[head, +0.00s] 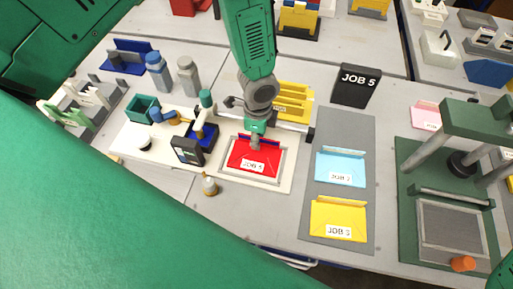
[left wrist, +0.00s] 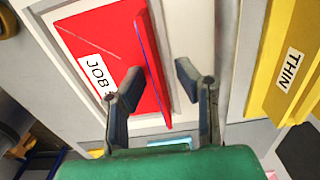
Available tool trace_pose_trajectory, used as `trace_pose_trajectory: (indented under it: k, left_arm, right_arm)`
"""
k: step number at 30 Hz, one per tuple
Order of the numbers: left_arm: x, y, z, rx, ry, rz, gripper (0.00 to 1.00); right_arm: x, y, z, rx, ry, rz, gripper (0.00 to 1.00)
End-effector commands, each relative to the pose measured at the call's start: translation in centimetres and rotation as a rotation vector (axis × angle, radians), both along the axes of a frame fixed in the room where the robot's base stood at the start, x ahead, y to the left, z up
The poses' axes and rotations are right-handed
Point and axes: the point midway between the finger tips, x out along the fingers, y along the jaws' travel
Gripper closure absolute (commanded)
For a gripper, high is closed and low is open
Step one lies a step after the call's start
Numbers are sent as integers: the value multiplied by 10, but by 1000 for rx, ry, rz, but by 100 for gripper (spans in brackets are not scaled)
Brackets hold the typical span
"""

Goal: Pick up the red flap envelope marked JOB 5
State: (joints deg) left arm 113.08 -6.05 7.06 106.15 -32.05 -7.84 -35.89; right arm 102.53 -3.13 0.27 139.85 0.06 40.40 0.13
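The red envelope (head: 250,160) marked JOB 5 lies in a grey frame on the white plotter bed, its label toward the front. In the left wrist view the red envelope (left wrist: 110,60) shows with its flap standing up and its label partly covered. My left gripper (head: 256,146) is over the envelope's back edge, pointing down. In the left wrist view my left gripper (left wrist: 160,72) is open, one finger over the envelope and the other beyond the flap. I cannot tell whether either finger touches it. My right gripper is not in view.
A black JOB 5 sign (head: 357,85) stands behind. A light blue envelope (head: 340,168) and a yellow envelope (head: 339,216) lie on a grey mat at right. A yellow holder (head: 293,100) stands behind my gripper. A green press (head: 410,200) stands far right.

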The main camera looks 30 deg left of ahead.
Motion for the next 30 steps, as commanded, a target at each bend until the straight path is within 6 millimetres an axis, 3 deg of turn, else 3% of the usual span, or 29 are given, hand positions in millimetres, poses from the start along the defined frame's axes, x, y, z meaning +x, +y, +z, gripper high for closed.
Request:
trace_pose_trajectory:
  k: [3, 5, 6, 19, 30]
  left_arm:
    - [0, 0, 1, 0, 0, 0, 75]
    - [0, 0, 1, 0, 0, 0, 96]
    - [0, 0, 1, 0, 0, 0, 100]
    - [2, 0, 8, 0, -3, 1, 100]
    - [1, 0, 78, -1, -3, 2, 100]
  right_arm:
    - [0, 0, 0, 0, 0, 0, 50]
    - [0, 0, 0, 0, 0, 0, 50]
    - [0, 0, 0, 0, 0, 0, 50]
    - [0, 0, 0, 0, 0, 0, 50]
    - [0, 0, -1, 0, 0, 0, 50]
